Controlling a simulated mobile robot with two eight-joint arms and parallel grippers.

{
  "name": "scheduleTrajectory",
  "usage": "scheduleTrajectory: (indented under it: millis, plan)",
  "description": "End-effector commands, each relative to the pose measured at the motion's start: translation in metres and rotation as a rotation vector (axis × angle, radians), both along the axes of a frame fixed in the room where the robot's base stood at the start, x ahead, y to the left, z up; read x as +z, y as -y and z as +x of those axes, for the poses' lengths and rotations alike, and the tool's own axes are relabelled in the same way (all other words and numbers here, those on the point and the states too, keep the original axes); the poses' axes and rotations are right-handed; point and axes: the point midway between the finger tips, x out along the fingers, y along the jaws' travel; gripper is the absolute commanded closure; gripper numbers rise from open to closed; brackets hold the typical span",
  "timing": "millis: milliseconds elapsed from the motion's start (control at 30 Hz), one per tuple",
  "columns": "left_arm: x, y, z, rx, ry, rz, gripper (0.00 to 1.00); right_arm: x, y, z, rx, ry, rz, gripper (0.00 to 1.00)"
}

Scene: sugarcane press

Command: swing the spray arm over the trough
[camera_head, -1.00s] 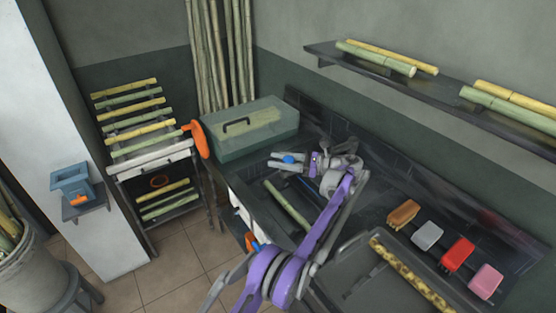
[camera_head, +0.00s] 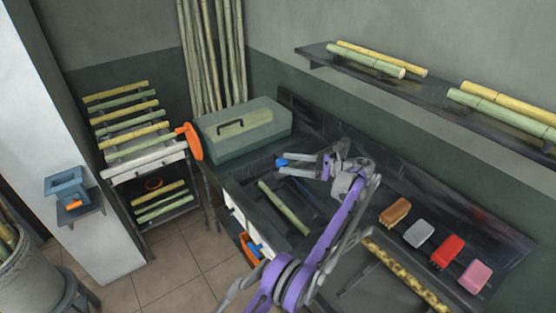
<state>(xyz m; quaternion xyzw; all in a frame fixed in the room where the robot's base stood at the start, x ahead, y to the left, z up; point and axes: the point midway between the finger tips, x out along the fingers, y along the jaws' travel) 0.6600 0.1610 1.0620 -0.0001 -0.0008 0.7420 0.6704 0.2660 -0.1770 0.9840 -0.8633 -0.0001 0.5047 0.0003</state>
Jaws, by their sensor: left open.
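A small blue piece (camera_head: 282,162), perhaps the spray arm's handle, shows at the back of the dark counter. The rest of the spray arm cannot be made out, as my arm covers that area. My left gripper (camera_head: 284,168) is open, its grey fingers pointing left, with the blue piece at the fingertips. Whether they touch it I cannot tell. My purple forearm rises from the bottom middle across the counter. A shallow dark trough (camera_head: 352,290) lies at the lower right with a spotted yellow cane (camera_head: 405,272) across it. My right gripper is not in view.
A green-lidded box (camera_head: 245,135) stands left of the gripper. A green cane (camera_head: 284,208) lies in a dark recess in front. Coloured blocks, including a red one (camera_head: 447,251), line the counter's right side. A shelf (camera_head: 318,62) with canes hangs above.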

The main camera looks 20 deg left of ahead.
Motion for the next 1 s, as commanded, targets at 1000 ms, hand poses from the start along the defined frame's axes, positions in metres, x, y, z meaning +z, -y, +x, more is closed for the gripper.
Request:
scheduleTrajectory:
  millis: [1000]
  plan:
    - [-0.002,0.017,0.001,-0.002,-0.001,0.000,0.25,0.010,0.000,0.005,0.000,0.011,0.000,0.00]
